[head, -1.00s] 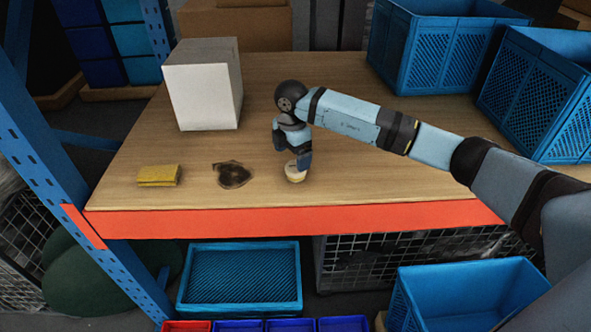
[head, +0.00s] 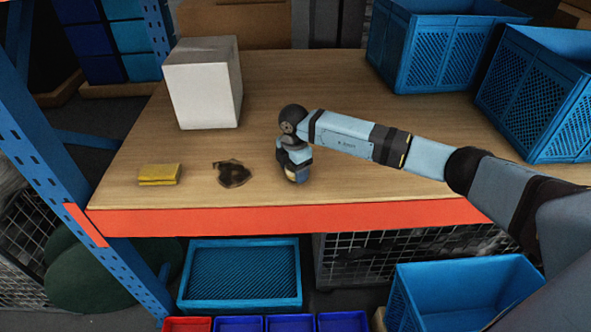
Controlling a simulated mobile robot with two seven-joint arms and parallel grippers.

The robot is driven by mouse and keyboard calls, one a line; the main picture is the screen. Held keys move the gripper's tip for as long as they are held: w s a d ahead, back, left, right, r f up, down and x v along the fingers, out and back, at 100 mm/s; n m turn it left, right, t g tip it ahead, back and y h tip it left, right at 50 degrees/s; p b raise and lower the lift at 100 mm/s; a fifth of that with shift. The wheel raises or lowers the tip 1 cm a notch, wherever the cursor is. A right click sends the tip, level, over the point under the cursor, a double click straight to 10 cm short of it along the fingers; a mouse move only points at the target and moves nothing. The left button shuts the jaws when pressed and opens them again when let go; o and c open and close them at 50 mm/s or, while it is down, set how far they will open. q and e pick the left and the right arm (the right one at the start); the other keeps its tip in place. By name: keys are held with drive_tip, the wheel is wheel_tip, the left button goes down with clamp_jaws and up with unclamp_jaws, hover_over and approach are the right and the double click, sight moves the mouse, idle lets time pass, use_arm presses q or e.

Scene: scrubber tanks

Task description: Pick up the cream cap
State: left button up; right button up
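The cream cap (head: 291,176) is on the wooden shelf (head: 340,190) near its front edge. Only a small patch of it shows, the rest being covered by my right gripper (head: 293,176). My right gripper points down from above, with its fingers low around the cap. The fingers are too small and overlapped to tell whether they are open or shut on it. My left gripper is not in view.
Blue crates (head: 437,50) stand at the back right. The shelf has a red front edge (head: 300,219).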

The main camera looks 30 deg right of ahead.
drive_tip(key=c, duration=0.4)
drive_tip(key=shift+r, duration=0.1)
wheel_tip(320, 180, up, 20)
drive_tip(key=shift+f+b, duration=0.1)
drive_tip(key=shift+b, duration=1.05)
